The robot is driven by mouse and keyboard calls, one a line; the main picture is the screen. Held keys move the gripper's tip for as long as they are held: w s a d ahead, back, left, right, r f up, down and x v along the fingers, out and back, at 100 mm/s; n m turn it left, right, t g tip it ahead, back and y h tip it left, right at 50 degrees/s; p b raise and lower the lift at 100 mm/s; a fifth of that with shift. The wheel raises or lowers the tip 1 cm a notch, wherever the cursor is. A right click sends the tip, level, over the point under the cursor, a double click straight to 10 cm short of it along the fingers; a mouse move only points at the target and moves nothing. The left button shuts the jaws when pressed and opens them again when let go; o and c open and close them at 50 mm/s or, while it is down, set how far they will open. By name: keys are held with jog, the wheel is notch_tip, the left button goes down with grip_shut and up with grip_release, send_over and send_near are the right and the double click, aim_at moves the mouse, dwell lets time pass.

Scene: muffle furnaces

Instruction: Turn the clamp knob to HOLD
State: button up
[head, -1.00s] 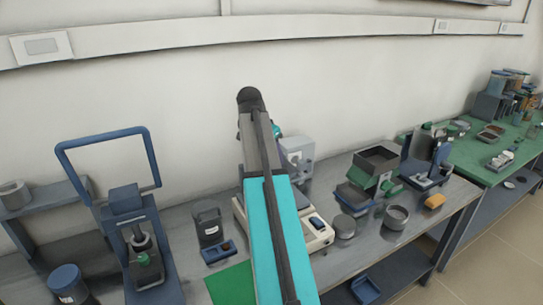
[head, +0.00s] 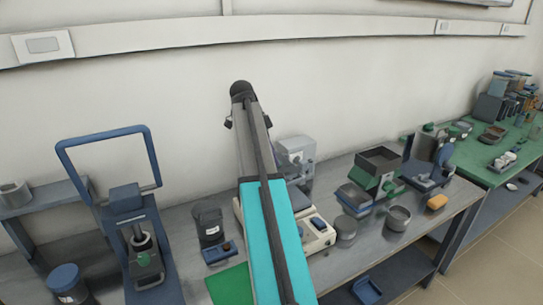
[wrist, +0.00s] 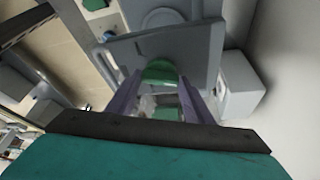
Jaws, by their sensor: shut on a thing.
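A green rounded knob (wrist: 160,72) shows in the wrist view between the two purple-grey fingers of my gripper (wrist: 161,88), which is shut on it. It sits in front of a flat grey panel (wrist: 195,45). More green and pale parts lie just below it between the fingers, partly hidden. No HOLD marking is readable. In the head view my arm covers the gripper and whatever it holds. Another green knob (head: 146,259) sits on the blue press-like device (head: 125,200) at the left, apart from my arm.
A pale box (wrist: 240,85) stands close to the right of my gripper in the wrist view. In the head view, a white scale (head: 318,235), a grey-white unit (head: 296,152), round tins (head: 398,217) and a dark square tray (head: 380,160) crowd the bench beside my arm.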

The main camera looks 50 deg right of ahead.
jog(key=shift+w+a, duration=0.1)
jog(key=o, duration=1.1)
jog(key=shift+c, duration=0.2)
jog(key=p+v, duration=0.4)
jog(key=v, duration=0.9)
jog(key=shift+r, duration=0.35)
jog(key=shift+w, duration=0.1)
